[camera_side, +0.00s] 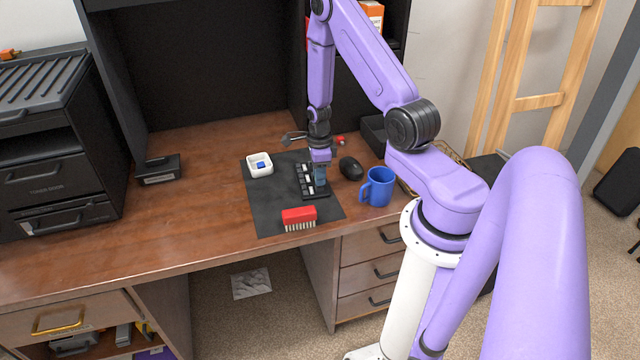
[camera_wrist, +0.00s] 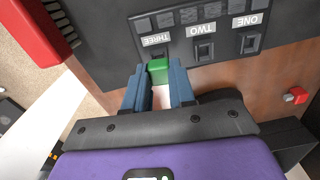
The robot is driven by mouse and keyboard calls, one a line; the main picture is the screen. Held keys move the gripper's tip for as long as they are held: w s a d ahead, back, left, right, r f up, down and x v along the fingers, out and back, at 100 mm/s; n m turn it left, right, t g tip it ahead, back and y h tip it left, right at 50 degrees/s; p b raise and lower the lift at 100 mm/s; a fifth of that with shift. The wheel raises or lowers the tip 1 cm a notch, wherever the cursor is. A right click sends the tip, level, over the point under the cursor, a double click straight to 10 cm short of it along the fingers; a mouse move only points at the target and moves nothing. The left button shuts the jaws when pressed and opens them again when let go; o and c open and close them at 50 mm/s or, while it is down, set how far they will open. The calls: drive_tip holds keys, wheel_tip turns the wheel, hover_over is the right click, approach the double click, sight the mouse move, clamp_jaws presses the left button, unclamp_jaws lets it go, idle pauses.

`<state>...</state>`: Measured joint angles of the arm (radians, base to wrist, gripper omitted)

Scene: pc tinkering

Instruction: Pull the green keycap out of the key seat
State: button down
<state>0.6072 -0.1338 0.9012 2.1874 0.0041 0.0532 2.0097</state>
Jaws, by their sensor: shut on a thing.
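The green keycap (camera_wrist: 158,70) sits between the two blue fingertips of my gripper (camera_wrist: 157,78) in the wrist view. My gripper is shut on it, right beside the seat labelled THREE (camera_wrist: 155,40) on the dark key block (camera_wrist: 185,30). Whether the keycap's lower part is still inside the seat is hidden. The seats TWO (camera_wrist: 204,50) and ONE (camera_wrist: 250,43) show dark and without caps. In the side view my gripper (camera_side: 320,183) points down at the right side of the key block (camera_side: 304,181), and the keycap is hidden there.
A red brush (camera_side: 299,215) lies at the front of the black mat (camera_side: 265,205). A white dish (camera_side: 259,170) with a blue piece (camera_side: 261,165) stands at the back left of the mat. A black mouse (camera_side: 351,168) and a blue mug (camera_side: 378,188) stand close at the right.

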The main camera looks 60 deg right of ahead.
drive_tip(key=shift+r, duration=1.5)
